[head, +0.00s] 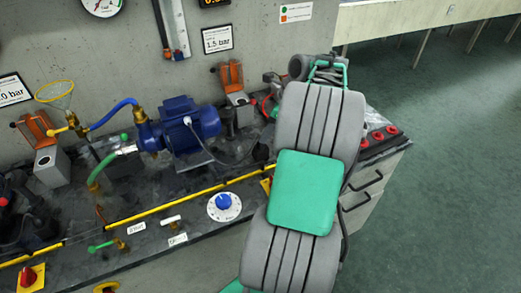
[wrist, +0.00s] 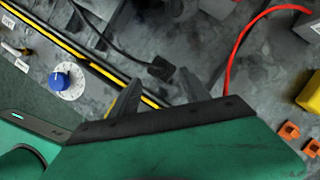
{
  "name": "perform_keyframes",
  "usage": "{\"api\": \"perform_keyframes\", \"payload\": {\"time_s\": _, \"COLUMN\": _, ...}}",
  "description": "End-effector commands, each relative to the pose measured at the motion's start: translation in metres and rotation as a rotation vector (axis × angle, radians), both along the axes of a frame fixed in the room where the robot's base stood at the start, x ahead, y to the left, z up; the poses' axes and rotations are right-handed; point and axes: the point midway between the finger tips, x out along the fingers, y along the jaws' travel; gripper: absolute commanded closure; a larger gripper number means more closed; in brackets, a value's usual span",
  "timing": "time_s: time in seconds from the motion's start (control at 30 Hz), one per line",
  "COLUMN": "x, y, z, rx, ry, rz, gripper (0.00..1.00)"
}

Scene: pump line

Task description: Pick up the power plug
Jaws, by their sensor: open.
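The power plug (wrist: 162,68) is a small black block on the grey speckled bench top, at the upper middle of the wrist view. Its black cable (wrist: 100,37) runs up and left from it. In the head view a dark cable leaves the blue pump motor (head: 190,125) towards the right, but I cannot make out the plug there. My gripper (wrist: 160,80) is open and empty, with its two dark fingers apart and pointing towards the plug. The plug appears between and just beyond the fingertips; I cannot tell the height gap. In the head view my arm hides the gripper.
A white dial with a blue knob (wrist: 61,80) is left of the plug, beyond a yellow strip (wrist: 62,39). A red cable (wrist: 233,62) curves on the right. A yellow block (wrist: 309,94) and small orange blocks (wrist: 289,131) lie further right.

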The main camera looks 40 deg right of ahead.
Motion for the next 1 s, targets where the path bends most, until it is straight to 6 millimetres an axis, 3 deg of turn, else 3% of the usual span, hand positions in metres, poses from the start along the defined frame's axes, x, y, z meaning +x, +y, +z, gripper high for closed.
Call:
{"api": "perform_keyframes", "payload": {"time_s": 0.3, "x": 0.016, "y": 0.008, "z": -0.05, "rx": -0.001, "ry": 0.001, "rz": 0.002, "gripper": 0.46}}
{"api": "perform_keyframes", "payload": {"time_s": 0.6, "x": 0.019, "y": 0.009, "z": -0.055, "rx": -0.004, "ry": 0.0, "rz": 0.002, "gripper": 0.46}}
{"api": "perform_keyframes", "payload": {"time_s": 1.0, "x": 0.019, "y": 0.009, "z": -0.055, "rx": -0.004, "ry": 0.0, "rz": 0.002, "gripper": 0.79}}
